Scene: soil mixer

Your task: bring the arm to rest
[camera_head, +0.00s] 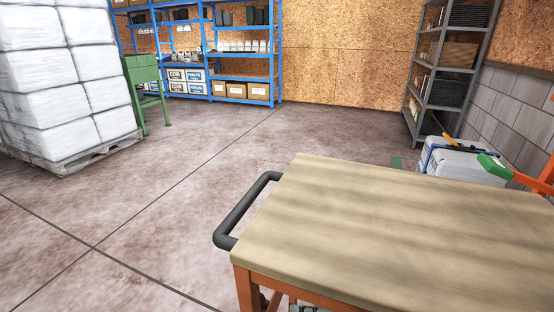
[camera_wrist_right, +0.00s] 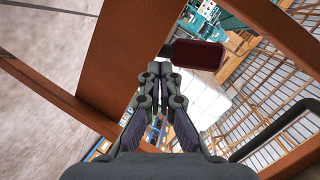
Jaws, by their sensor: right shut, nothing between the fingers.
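My right gripper (camera_wrist_right: 162,75) shows in the right wrist view, with its dark jointed fingers together and nothing between them. Orange-brown frame bars (camera_wrist_right: 118,45) pass close beside and around it. They look like the frame of the cart, whose wooden top (camera_head: 400,225) fills the lower right of the head view. In the head view only a small grey piece shows under the cart's front edge, and I cannot tell whether it belongs to my right arm. My left gripper is in neither view.
The cart's black handle (camera_head: 240,215) sticks out to the left. A wrapped white stack (camera_head: 65,85) stands on a pallet at the far left. Blue shelves (camera_head: 245,78) and a grey rack (camera_head: 425,75) line the back. The floor (camera_head: 150,200) left of the cart is clear.

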